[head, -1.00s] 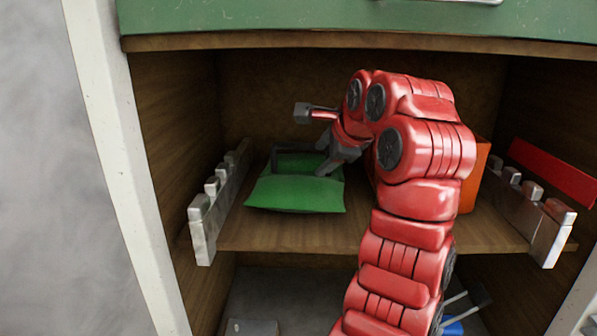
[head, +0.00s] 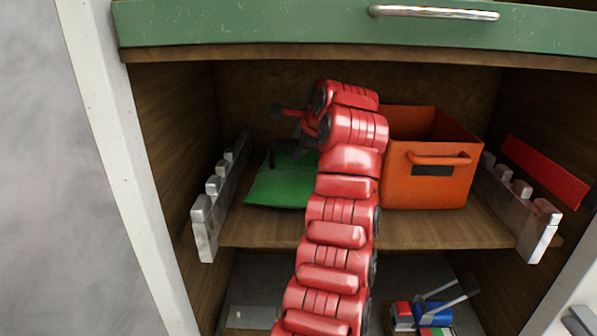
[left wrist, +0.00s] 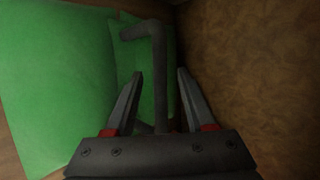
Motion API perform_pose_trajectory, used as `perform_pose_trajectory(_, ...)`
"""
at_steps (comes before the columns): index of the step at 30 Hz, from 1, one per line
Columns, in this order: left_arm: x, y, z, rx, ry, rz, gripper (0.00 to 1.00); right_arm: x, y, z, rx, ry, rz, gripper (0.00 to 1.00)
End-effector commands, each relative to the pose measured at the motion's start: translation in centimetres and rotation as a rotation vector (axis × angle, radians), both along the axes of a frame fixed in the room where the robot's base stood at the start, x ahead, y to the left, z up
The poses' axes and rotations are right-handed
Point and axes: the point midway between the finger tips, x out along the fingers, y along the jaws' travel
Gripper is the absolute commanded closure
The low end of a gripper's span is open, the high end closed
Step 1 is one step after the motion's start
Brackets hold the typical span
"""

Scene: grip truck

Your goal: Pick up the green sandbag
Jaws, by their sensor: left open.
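The green sandbag (head: 280,183) lies on the left part of the upper shelf; my red left arm covers its right side. In the left wrist view the sandbag (left wrist: 60,85) fills the left side, with its dark handle (left wrist: 158,50) standing up. My left gripper (head: 297,148) is over the back of the sandbag. In the left wrist view the gripper (left wrist: 159,70) is open, with the upright part of the handle between its two fingers, apparently not clamped. The fingertips are partly hidden in the head view. My right gripper is not in view.
An orange bin (head: 430,185) stands right of my arm on the shelf (head: 430,230). Grey notched side rails (head: 213,195) flank the shelf, and a red bar (head: 545,172) lies at the right wall. Coloured tools (head: 430,312) lie below. A green drawer front (head: 300,25) closes the top.

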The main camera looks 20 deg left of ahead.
Motion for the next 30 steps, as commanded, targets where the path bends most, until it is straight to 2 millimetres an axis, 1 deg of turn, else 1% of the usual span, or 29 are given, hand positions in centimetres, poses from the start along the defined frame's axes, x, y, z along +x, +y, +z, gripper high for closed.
perform_pose_trajectory(3, -0.01, -0.04, -0.01, 0.000, 0.000, 0.000, 0.45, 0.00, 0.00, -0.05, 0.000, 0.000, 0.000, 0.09)
perform_pose_trajectory(4, -0.01, -0.04, -0.01, 0.000, 0.000, 0.000, 0.49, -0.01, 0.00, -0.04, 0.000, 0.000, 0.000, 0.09)
perform_pose_trajectory(8, -0.02, -0.02, 0.00, 0.000, 0.000, 0.000, 0.72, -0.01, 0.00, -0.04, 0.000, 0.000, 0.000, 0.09)
perform_pose_trajectory(9, -0.02, -0.02, 0.00, 0.000, 0.000, 0.000, 0.79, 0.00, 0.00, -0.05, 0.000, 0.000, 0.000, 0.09)
perform_pose_trajectory(11, -0.02, -0.01, 0.00, 0.001, 0.000, 0.001, 0.90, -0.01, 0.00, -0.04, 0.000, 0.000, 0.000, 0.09)
perform_pose_trajectory(12, -0.03, 0.00, -0.01, 0.001, 0.000, 0.001, 0.97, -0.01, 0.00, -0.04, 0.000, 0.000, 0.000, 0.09)
perform_pose_trajectory(13, -0.03, 0.00, -0.01, 0.001, 0.000, 0.001, 1.00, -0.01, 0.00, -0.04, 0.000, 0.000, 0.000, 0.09)
perform_pose_trajectory(30, -0.06, 0.01, -0.06, 0.000, 0.001, 0.002, 1.00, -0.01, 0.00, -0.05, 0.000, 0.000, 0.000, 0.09)
